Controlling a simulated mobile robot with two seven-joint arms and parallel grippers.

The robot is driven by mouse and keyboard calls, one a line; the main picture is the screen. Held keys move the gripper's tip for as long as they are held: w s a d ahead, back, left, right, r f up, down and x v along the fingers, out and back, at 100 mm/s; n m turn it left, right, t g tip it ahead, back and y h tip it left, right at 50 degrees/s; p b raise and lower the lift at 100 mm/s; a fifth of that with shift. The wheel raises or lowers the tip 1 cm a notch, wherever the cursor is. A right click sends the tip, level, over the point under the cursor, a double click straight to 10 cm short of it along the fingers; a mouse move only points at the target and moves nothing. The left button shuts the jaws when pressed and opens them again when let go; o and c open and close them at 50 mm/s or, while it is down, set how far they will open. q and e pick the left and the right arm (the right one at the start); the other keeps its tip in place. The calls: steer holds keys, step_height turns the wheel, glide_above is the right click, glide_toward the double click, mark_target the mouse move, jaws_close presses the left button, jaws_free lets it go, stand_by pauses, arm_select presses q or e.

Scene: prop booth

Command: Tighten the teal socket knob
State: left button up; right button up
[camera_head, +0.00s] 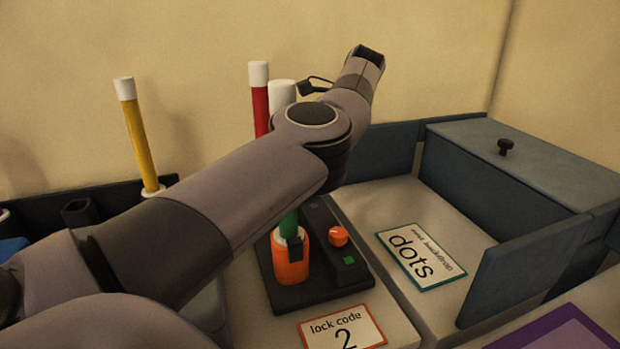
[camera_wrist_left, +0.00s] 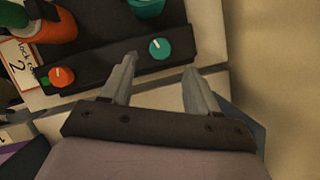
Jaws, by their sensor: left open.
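In the left wrist view the teal knob (camera_wrist_left: 159,48) sits on a dark base, with a pale mark on its face. The teal socket (camera_wrist_left: 146,8) stands beside it, cut by the top edge. My left gripper (camera_wrist_left: 160,64) is open, with its fingertips near the knob, one to either side in the picture. I cannot tell how deep they reach, and no contact shows. In the head view my left arm hides the teal knob and socket, and my gripper's fingers do not show. My right gripper is in neither view.
An orange socket (camera_head: 291,262) holding a green rod (camera_head: 289,224) and an orange knob (camera_head: 338,236) share the dark base (camera_head: 320,288). A "lock code 2" card (camera_head: 343,328) lies in front. Yellow (camera_head: 140,140) and red (camera_head: 260,108) rods stand behind. A "dots" bay (camera_head: 385,200) is right.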

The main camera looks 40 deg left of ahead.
arm_select(q)
steer(key=shift+b+x, duration=0.5)
steer(key=shift+x, duration=3.1)
steer(key=c, duration=1)
